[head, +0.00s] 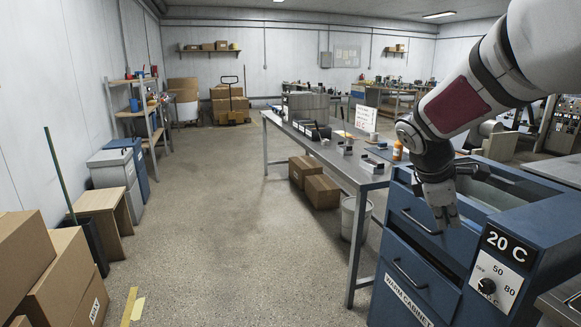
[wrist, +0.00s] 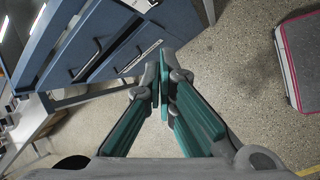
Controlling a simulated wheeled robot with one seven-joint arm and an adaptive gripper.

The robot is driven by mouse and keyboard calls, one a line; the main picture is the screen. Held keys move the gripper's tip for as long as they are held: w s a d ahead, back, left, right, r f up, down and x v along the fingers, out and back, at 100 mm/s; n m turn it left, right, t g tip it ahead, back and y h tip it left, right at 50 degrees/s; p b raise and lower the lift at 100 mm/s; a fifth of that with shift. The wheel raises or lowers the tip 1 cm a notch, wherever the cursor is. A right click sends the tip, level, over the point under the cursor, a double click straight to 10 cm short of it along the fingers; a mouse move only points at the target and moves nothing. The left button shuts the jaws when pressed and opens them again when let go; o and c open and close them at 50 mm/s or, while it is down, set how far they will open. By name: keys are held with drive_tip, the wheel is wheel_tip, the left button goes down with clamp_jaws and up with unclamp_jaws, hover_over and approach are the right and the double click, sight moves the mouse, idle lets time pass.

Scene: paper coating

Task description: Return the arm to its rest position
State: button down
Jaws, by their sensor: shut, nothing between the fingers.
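My gripper (head: 447,217) hangs at the end of my white arm in the head view, pointing down in front of the blue warm cabinet (head: 412,275). In the wrist view its teal-padded fingers (wrist: 162,92) meet at the tips, with nothing between them. The cabinet's drawer fronts (wrist: 110,45) show beyond the fingers at the upper left of the wrist view. Part of the cabinet's top is hidden behind my arm in the head view.
The cabinet's dial panel (head: 496,282) reads 20 C. A long metal table (head: 345,170) with trays and an orange bottle (head: 397,151) stands left of the cabinet. Cardboard boxes (head: 322,191) sit under it. The floor (head: 235,225) in the middle is clear.

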drive_tip(key=s+a+r+m+y+p, duration=0.2)
drive_tip(key=s+a+m, duration=0.2)
drive_tip(key=s, duration=0.6)
drive_tip(key=s+a+r+m+t+y+p, duration=0.1)
drive_tip(key=s+a+m, duration=0.4)
drive_tip(key=s, duration=0.6)
drive_tip(key=s+a+r+m+y+p, duration=0.2)
drive_tip(key=s+a+r+m, duration=0.2)
drive_tip(key=s, duration=0.7)
drive_tip(key=shift+s+a+t+y+p, duration=0.15)
drive_tip(key=shift+a+t+y+p, duration=0.15)
drive_tip(key=shift+a+y+p, duration=0.1)
drive_tip(key=shift+r, duration=0.1)
